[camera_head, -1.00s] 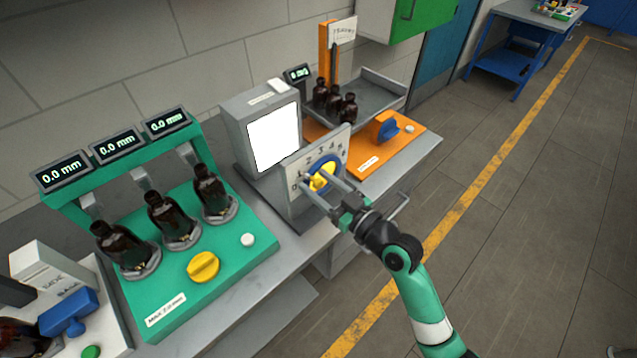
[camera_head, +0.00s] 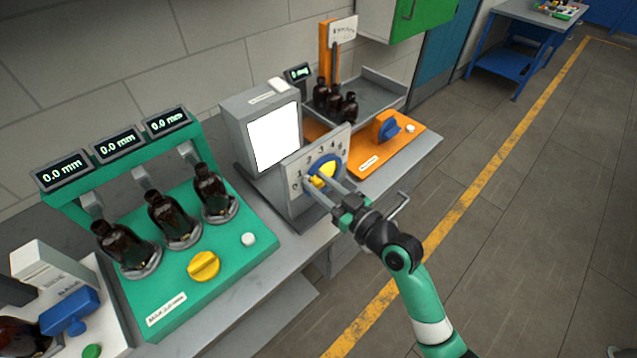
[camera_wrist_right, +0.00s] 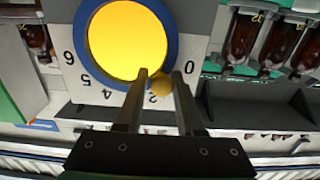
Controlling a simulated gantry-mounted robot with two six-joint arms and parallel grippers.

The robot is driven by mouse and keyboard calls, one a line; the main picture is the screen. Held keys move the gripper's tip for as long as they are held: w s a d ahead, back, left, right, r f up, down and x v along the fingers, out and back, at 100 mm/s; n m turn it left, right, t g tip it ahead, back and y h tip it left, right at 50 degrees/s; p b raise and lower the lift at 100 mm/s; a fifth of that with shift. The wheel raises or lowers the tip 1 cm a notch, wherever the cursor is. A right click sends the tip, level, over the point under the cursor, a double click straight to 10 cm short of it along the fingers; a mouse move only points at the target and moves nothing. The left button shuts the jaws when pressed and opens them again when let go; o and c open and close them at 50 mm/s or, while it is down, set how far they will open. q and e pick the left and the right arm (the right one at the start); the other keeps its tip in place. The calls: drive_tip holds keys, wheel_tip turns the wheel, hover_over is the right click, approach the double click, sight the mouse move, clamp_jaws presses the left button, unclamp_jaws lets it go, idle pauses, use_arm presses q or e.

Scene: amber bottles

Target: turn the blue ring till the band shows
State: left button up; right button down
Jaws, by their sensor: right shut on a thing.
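The blue ring (camera_head: 325,158) sits on a grey numbered plate (camera_head: 303,160) and surrounds a yellow disc (camera_head: 326,171). In the right wrist view the blue ring (camera_wrist_right: 82,18) frames a plain bright yellow disc (camera_wrist_right: 127,42), with upside-down digits around it. A small amber knob (camera_wrist_right: 161,85) is at the ring's edge, near the digit 2. My right gripper (camera_head: 312,184) reaches the ring's lower left, its fingers (camera_wrist_right: 163,76) on either side of the knob and shut on it. Some digits are hidden by the fingers. My left gripper is out of view.
A grey box with a blank white screen (camera_head: 273,137) stands behind the plate. A green stand (camera_head: 228,268) with bottles and a yellow knob (camera_head: 203,266) is left. An orange station (camera_head: 408,147) with a blue knob (camera_head: 387,129) is right. Floor beyond the bench is open.

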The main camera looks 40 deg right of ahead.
sight(318, 167)
drive_tip(key=shift+r, duration=0.5)
drive_tip(key=shift+d, duration=0.1)
idle(0.3)
drive_tip(key=m+p, duration=0.1)
drive_tip(key=d+r+m+p, duration=0.1)
drive_tip(key=m, duration=0.1)
drive_tip(key=shift+r, duration=0.15)
drive_tip(key=shift+d+r+m+p, duration=0.15)
drive_tip(key=shift+d+m+p, duration=0.15)
drive_tip(key=shift+m+p, duration=0.3)
drive_tip(key=shift+m, duration=0.4)
drive_tip(key=c, duration=0.6)
unclamp_jaws()
drive_tip(key=shift+d+f, duration=0.1)
drive_tip(key=shift+f, duration=0.1)
drive_tip(key=shift+s, duration=0.15)
drive_tip(key=s, duration=1.1)
drive_tip(key=shift+s+a+f, duration=0.15)
drive_tip(key=shift+s+a, duration=0.05)
drive_tip(key=shift+a, duration=0.05)
